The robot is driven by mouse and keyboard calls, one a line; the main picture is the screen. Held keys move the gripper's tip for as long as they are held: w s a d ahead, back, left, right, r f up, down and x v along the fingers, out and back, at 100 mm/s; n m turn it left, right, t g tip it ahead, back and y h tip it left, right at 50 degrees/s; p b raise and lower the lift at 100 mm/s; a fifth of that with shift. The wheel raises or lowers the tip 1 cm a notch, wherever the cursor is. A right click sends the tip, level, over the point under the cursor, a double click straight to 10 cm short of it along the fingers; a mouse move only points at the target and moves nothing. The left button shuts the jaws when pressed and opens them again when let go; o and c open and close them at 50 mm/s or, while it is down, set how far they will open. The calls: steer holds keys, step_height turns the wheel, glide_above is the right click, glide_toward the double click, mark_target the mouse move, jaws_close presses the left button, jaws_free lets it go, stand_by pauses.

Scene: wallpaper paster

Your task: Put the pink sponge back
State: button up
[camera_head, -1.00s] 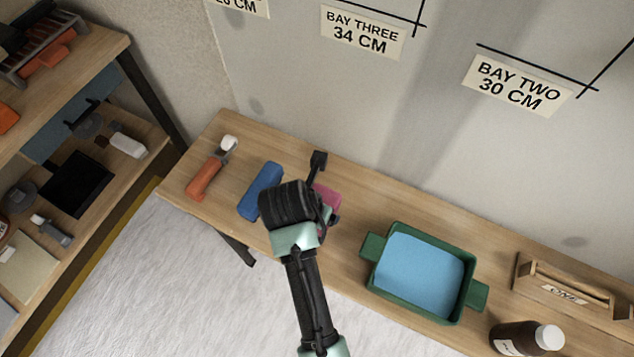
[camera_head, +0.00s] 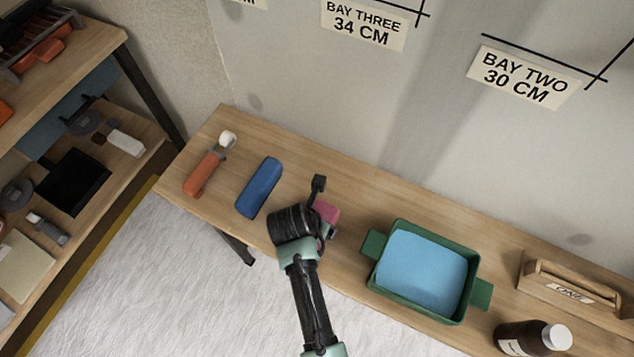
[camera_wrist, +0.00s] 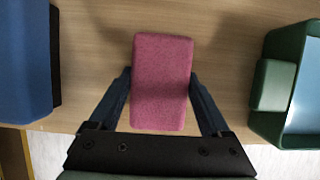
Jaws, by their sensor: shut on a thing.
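The pink sponge (camera_wrist: 161,82) is a rounded block that shows in the middle of the wrist view, between the two fingers. My gripper (camera_wrist: 161,92) is shut on it, with a finger against each long side. In the head view the sponge (camera_head: 327,211) is mostly hidden behind my gripper (camera_head: 318,217), over the wooden bench between a blue block and a green tray. I cannot tell whether it touches the bench or hangs just above it.
The blue block (camera_head: 260,187) lies to the left, and an orange-handled tool (camera_head: 205,170) farther left. The green tray (camera_head: 372,244) with blue liquid stands to the right. A brown bottle (camera_head: 520,338) and a wooden caddy (camera_head: 570,287) are at the far right. Bare bench (camera_head: 300,165) lies behind my gripper.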

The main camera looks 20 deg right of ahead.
steer(key=shift+f, duration=0.2)
steer(key=o, duration=1.2)
steer(key=shift+f+b, duration=0.2)
steer(key=shift+b, duration=0.5)
steer(key=p+v, duration=0.4)
steer(key=v, duration=0.9)
steer(key=shift+w+a+r, duration=0.1)
steer(key=shift+a+r, duration=0.05)
steer(key=shift+a, duration=0.1)
